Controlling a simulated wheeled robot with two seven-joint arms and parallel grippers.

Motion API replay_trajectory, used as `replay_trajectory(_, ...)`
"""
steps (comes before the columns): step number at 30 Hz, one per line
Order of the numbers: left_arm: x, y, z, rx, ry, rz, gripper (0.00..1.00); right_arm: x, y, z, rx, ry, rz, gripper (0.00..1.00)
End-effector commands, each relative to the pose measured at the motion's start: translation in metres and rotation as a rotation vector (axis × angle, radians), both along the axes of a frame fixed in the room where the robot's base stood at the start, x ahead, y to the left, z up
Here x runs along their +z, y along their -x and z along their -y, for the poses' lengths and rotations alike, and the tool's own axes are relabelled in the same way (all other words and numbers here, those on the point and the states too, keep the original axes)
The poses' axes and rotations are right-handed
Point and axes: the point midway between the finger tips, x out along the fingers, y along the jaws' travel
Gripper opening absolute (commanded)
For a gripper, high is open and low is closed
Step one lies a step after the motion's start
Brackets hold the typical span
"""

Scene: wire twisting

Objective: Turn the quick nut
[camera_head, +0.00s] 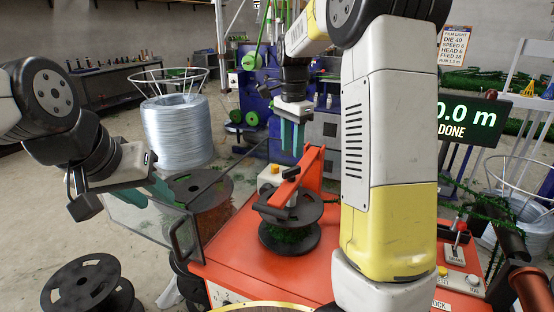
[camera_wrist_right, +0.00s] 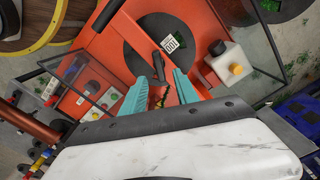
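A black spool (camera_head: 290,229) wound with green wire sits on the red machine, and it also shows in the right wrist view (camera_wrist_right: 140,50). A red arm (camera_head: 312,165) reaches over it. I cannot clearly pick out the quick nut; a small dark part (camera_wrist_right: 158,66) shows near the red arm, between and beyond my right fingertips. My right gripper (camera_head: 291,152) points down above the red arm; its teal fingers are apart (camera_wrist_right: 166,76), with nothing visibly gripped. My left gripper (camera_head: 170,192) is at the left, by a clear guard panel; its finger gap is unclear.
The red machine top (camera_head: 245,262) has a clear, black-framed guard panel (camera_head: 150,217) at its left. A white box with a yellow button (camera_wrist_right: 235,68) stands beside the spool. A screen (camera_head: 468,121) reads 0.0 m DONE. A wire coil (camera_head: 178,132) stands behind.

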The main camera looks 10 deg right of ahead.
Motion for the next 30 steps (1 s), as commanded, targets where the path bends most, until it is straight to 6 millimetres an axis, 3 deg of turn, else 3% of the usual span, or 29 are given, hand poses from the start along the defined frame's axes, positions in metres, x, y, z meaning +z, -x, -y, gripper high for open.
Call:
replay_trajectory(6,0.0,0.0,0.0,0.0,0.0,0.0,0.36,-0.037,0.001,0.0,0.0,0.0,-0.004,0.36)
replay_trajectory(12,0.0,0.0,0.0,0.0,0.0,0.0,0.36,-0.061,0.001,0.0,0.002,-0.001,-0.002,0.36)
replay_trajectory(23,0.0,0.0,0.0,0.0,0.0,0.0,0.36,-0.068,0.001,0.0,0.003,-0.001,0.0,0.36)
replay_trajectory(28,0.0,0.0,0.0,0.0,0.0,0.0,0.36,-0.067,0.001,0.0,0.003,-0.002,0.001,0.05)
replay_trajectory(30,0.0,0.0,0.0,0.0,0.0,0.0,0.36,-0.067,0.001,0.0,0.003,-0.002,0.001,0.0)
